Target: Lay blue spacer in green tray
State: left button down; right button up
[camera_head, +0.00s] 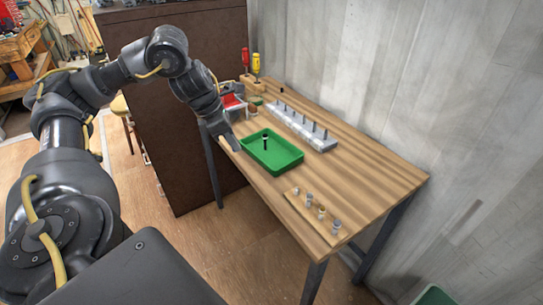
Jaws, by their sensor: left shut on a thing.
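The green tray (273,154) sits on the wooden table. A small dark upright piece with a pale top (265,142) stands in it. My left gripper (233,144) is at the tray's left edge, pointing down. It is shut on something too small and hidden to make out. I cannot see a piece that is clearly the blue spacer. My right gripper is not in view.
A grey block with several pegs (301,126) lies behind the tray. A wooden strip with several small metal pieces (317,212) lies nearer the front. Red and yellow screwdrivers (256,65) and a red bin (233,102) are at the far end. The table's right side is clear.

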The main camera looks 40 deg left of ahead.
pick_arm(q)
jog(key=w+a+f+b, duration=0.15)
jog(key=w+f, duration=0.25)
jog(key=w, duration=0.4)
send_near(266, 157)
jog(key=shift+w+d+f, duration=0.25)
jog(key=shift+d, duration=0.2)
jog(key=shift+w+d+f, duration=0.2)
jog(key=shift+d+f, duration=0.05)
jog(key=shift+d, duration=0.15)
jog(key=shift+w+f, duration=0.5)
jog(key=shift+f, duration=0.15)
notch_tip(266, 157, down, 3)
jog(key=shift+a+f, duration=0.15)
jog(key=c, duration=1.5)
grip_release()
